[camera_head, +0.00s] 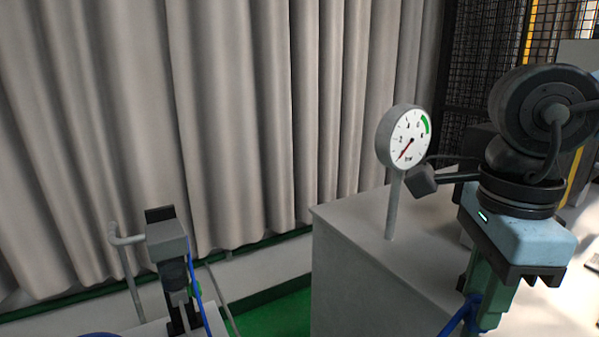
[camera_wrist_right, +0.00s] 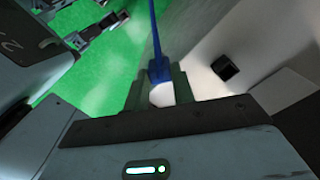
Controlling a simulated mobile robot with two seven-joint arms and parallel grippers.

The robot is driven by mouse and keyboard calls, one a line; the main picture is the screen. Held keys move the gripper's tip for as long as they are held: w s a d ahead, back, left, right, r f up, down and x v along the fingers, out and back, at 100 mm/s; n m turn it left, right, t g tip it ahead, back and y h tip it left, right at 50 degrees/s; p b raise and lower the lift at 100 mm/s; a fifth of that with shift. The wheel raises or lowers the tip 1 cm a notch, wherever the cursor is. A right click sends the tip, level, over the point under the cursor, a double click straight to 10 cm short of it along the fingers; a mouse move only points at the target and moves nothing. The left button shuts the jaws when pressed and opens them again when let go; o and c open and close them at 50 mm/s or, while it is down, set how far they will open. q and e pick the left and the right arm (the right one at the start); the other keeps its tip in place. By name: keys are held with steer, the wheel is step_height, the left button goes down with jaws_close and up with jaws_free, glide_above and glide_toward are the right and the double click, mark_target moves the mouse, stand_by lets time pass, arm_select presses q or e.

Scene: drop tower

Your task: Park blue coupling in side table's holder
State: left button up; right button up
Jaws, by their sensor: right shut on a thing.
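My right gripper (camera_head: 482,300) is at the lower right of the head view, pointing down in front of the white cabinet. Its green fingers are shut on the blue coupling (camera_head: 473,302), which they mostly cover. In the right wrist view the coupling (camera_wrist_right: 159,69) sits between the fingertips (camera_wrist_right: 160,90), with a blue hose (camera_wrist_right: 154,28) running away from it. At the lower left of the head view, a grey block on a dark upright (camera_head: 168,240) stands at a white surface (camera_head: 150,329); I cannot tell whether it is the holder.
A white cabinet (camera_head: 365,270) carries a round pressure gauge (camera_head: 408,138) on a post, close to my right arm. A bent grey pipe (camera_head: 124,240) stands at the left. Grey curtains (camera_head: 230,120) hang behind. Green floor (camera_head: 285,314) shows between the two white surfaces.

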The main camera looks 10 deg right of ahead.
arm_select(q)
steer(key=w+r+t+p, duration=0.1)
steer(key=w+r+p, duration=0.2)
steer(key=r+p, duration=0.1)
steer(key=shift+w+a+r, duration=0.3)
steer(key=shift+a+r, duration=0.05)
steer(key=shift+r, duration=0.35)
arm_select(e)
steer(key=w+a+f+n, duration=0.2)
steer(key=f+n, duration=0.3)
steer(key=n, duration=0.6)
steer(key=w+a+f+n, duration=0.3)
steer(key=f+n, duration=0.3)
steer(key=n, duration=0.5)
steer(key=shift+w+f, duration=0.25)
steer(key=shift+w, duration=0.45)
arm_select(q)
steer(key=shift+s, duration=0.1)
